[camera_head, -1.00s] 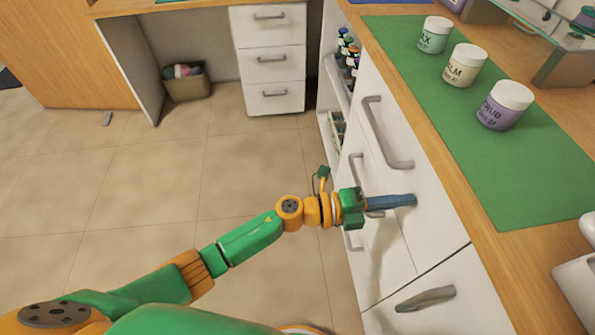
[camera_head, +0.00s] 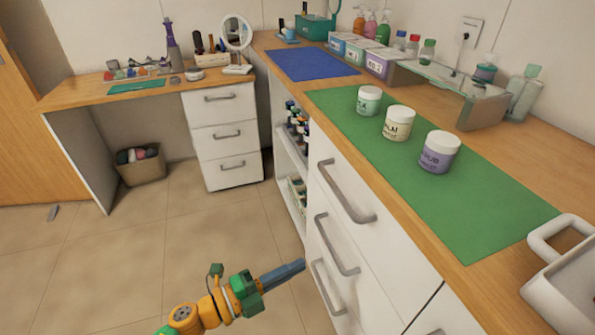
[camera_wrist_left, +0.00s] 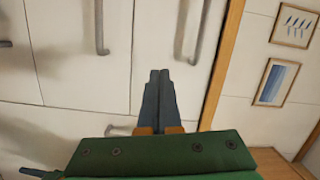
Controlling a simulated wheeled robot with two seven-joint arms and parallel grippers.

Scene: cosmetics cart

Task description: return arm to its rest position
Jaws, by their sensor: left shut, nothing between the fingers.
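My left gripper (camera_head: 284,274) is shut and empty, its two blue-grey fingers pressed together. In the head view it is low in the middle, in front of the white drawer cabinet (camera_head: 324,227), and its arm comes in from the bottom left. In the left wrist view the shut fingers (camera_wrist_left: 159,78) point toward white cabinet fronts with grey handles. I cannot tell how close they are to the cabinet. My right gripper is in no view.
A green mat (camera_head: 455,208) on the wooden counter bears a green-white jar (camera_head: 368,101), a cream jar (camera_head: 397,123) and a purple jar (camera_head: 438,153). A white tray (camera_head: 570,285) with a handle is at the right. Tiled floor (camera_head: 120,260) lies open to the left.

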